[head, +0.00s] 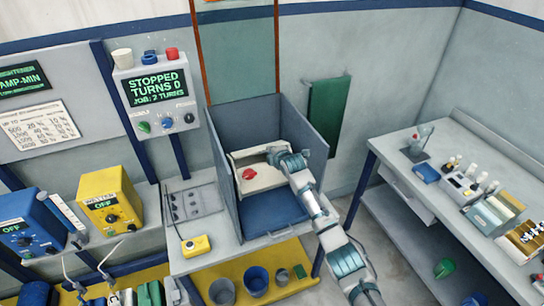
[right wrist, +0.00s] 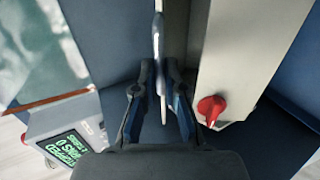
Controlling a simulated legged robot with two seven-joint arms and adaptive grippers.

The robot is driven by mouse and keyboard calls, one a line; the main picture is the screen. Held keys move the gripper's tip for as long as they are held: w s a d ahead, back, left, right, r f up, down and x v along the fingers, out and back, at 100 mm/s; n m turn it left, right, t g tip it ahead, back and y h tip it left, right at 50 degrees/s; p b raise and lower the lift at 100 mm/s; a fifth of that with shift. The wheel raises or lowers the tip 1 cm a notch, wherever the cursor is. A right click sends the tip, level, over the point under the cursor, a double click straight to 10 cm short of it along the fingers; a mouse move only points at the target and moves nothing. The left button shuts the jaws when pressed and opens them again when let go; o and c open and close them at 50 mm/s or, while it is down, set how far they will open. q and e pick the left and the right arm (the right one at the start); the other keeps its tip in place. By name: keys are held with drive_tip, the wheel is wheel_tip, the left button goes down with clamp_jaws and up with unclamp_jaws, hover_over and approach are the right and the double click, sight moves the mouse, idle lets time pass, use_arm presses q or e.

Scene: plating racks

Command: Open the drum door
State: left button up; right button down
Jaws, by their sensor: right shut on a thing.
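A cream unit with a red knob (head: 262,178) sits inside an open-fronted grey booth (head: 228,160) on the bench. The red knob (right wrist: 211,108) also shows in the right wrist view, on the cream face. My right gripper (head: 284,154) reaches into the booth at the unit's upper right. I cannot tell whether this plate is part of the drum door. My arm and gripper hide part of the unit. My left gripper is out of view.
A control box (head: 156,92) reads "STOPPED TURNS 0". A blue tray (head: 272,214) lies at the booth floor. A yellow push-button box (head: 196,245) sits on the bench to the left. A side bench (head: 400,170) with small items stands right; floor lies between.

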drive_tip(key=shift+w+a+r, duration=0.15)
drive_tip(key=shift+w+r, duration=0.45)
drive_tip(key=shift+r, duration=0.2)
drive_tip(key=c, duration=1.2)
unclamp_jaws()
drive_tip(key=shift+c, duration=0.2)
drive_tip(key=v, duration=1.2)
